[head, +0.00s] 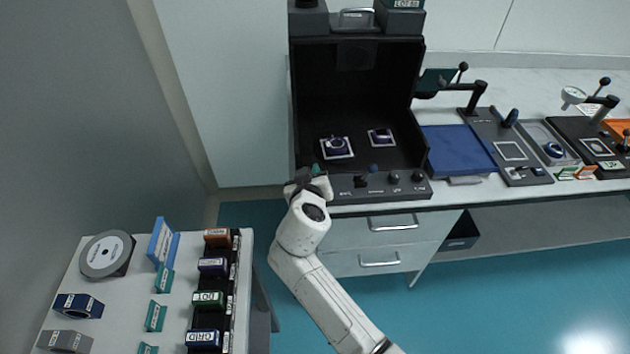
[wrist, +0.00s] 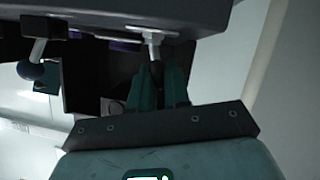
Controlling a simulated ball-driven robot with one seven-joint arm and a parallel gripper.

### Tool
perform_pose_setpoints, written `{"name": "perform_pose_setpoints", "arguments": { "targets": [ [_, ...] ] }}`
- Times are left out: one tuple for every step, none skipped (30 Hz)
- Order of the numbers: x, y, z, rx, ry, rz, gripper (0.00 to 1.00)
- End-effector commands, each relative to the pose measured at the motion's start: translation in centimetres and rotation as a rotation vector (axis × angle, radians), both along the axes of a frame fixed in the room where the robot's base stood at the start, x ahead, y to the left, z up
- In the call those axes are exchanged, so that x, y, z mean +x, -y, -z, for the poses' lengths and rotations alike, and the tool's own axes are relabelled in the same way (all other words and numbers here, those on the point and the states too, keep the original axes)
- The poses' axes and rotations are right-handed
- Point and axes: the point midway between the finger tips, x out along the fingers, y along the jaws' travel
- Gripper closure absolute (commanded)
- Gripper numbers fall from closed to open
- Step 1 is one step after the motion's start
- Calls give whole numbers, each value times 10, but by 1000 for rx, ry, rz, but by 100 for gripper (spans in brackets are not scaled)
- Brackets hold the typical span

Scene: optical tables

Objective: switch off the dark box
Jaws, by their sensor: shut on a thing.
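The dark box (head: 350,85) is a black open-fronted enclosure on the bench, with a grey control panel (head: 345,188) along its front edge. My gripper (head: 317,173) is at the left end of this panel. In the wrist view my gripper (wrist: 160,75) has its two teal fingers closed around a pale metal switch lever (wrist: 154,38) that comes out of the panel (wrist: 110,12). The lever's tip is hidden between the fingers. A second lever with a blue ball end (wrist: 30,70) stands beside it, apart from the fingers; its blue end (head: 373,168) also shows in the head view.
Two blue-purple parts on white squares (head: 336,147) sit inside the box. Dark knobs (head: 394,178) are on the panel to the right. A blue mat (head: 458,150) and other stations lie further right. A side table (head: 120,285) with labelled blocks stands at lower left.

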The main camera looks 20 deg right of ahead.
Motion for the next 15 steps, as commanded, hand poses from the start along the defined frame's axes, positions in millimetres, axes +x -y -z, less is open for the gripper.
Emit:
{"name": "perform_pose_setpoints", "arguments": {
  "targets": [
    [1,-3,5,-31,-10,-2,100],
    [1,-3,5,-51,-14,-1,100],
    [1,-4,5,-72,-21,-1,100],
    [1,-4,5,-89,-26,-1,100],
    [1,-5,5,-105,-30,-1,100],
    [1,-5,5,-123,-36,-1,100],
    [1,-6,5,-136,-39,-1,100],
    [1,-6,5,-147,-43,0,100],
    [2,-6,5,-160,-47,-1,100],
    [2,-7,5,-169,-50,0,100],
    [2,-7,5,-178,-53,-1,100],
    [2,-7,5,-188,-54,-1,100],
    [2,-7,5,-194,-56,-1,100],
    [2,-7,5,-199,-58,-1,100],
    [2,-8,5,-205,-59,-1,100]
  ]
}}
